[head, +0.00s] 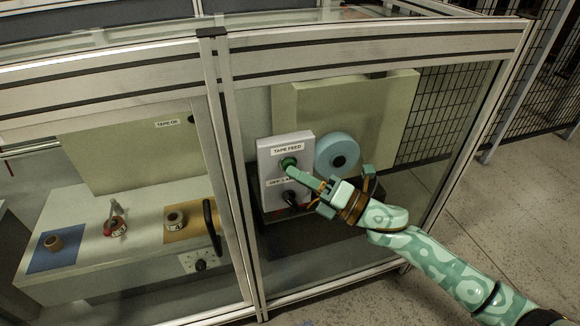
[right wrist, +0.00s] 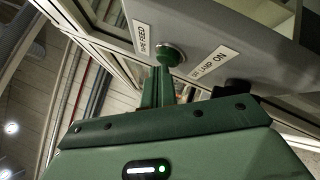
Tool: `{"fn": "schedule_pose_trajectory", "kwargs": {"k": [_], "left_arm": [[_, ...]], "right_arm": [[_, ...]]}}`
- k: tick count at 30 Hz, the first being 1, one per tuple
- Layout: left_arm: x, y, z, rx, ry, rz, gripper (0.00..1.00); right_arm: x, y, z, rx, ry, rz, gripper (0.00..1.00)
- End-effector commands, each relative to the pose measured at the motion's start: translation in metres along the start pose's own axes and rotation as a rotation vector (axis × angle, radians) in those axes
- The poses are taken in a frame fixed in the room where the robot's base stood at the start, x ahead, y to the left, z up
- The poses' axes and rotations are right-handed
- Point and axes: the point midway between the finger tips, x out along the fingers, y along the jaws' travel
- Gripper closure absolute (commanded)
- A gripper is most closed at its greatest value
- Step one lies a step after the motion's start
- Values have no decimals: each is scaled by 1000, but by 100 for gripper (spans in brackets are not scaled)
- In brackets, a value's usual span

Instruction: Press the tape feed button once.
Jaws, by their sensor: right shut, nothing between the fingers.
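The tape feed button is a round green button (head: 289,162) on a light grey control box (head: 270,158), under a "TAPE FEED" label. In the right wrist view the button (right wrist: 170,54) stands out from the panel beside that label. My right gripper (head: 294,172) is shut and empty, with its fingertips at the button's lower right edge. In the right wrist view the fingers (right wrist: 157,88) point up at the button. I cannot tell whether they touch it or whether it is pushed in. My left gripper is out of view.
A dark lamp switch (head: 289,197) sits below the button, close under my gripper. A blue tape roll (head: 337,154) is mounted right of the box. A framed clear guard (head: 230,170) stands left, with a bench (head: 85,200) behind it.

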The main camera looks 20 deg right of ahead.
Motion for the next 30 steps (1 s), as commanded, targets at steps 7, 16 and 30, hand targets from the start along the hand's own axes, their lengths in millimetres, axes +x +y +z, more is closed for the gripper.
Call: {"fn": "schedule_pose_trajectory", "kwargs": {"k": [7, 16, 30], "left_arm": [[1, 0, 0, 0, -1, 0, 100], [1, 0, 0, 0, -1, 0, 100], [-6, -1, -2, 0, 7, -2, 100]], "right_arm": [[2, -1, 2, -1, 0, 1, 100], [3, -1, 2, -1, -1, 1, 100], [-9, 8, -6, -1, 0, 1, 100]]}}
